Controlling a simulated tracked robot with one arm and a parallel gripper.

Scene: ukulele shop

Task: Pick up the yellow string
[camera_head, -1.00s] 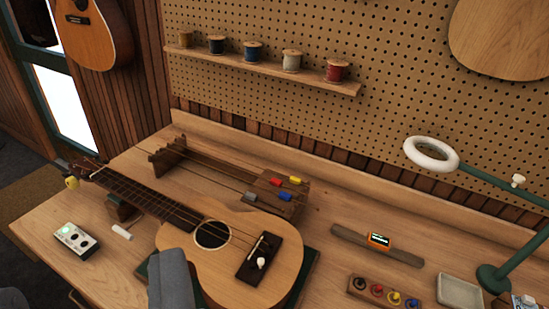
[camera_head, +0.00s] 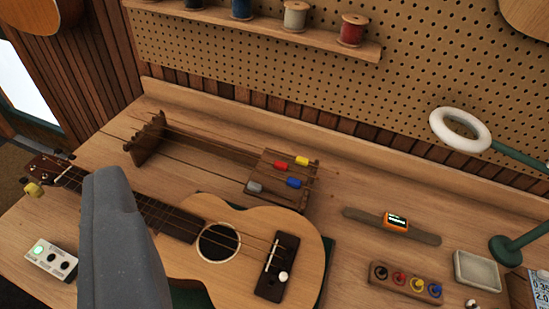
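The yellow string shows by its yellow sleeve (camera_head: 302,160), at the back of a wooden string rack (camera_head: 268,180). Its thin strand seems to run left toward the rack's notched end block (camera_head: 147,138). A red sleeve (camera_head: 281,165), a blue sleeve (camera_head: 294,182) and a grey sleeve (camera_head: 254,187) sit close by on the same rack. My gripper (camera_head: 112,235) shows as one grey piece at the lower left, over the ukulele's neck in the picture and well apart from the yellow sleeve. Its opening cannot be made out.
A ukulele (camera_head: 205,255) lies in front of the rack. A tuner (camera_head: 396,222) on a strip, a holder with coloured pegs (camera_head: 408,285), a tray (camera_head: 477,270) and a ring lamp (camera_head: 460,130) are at right. A spool shelf (camera_head: 270,32) hangs above. A white box (camera_head: 50,260) is at left.

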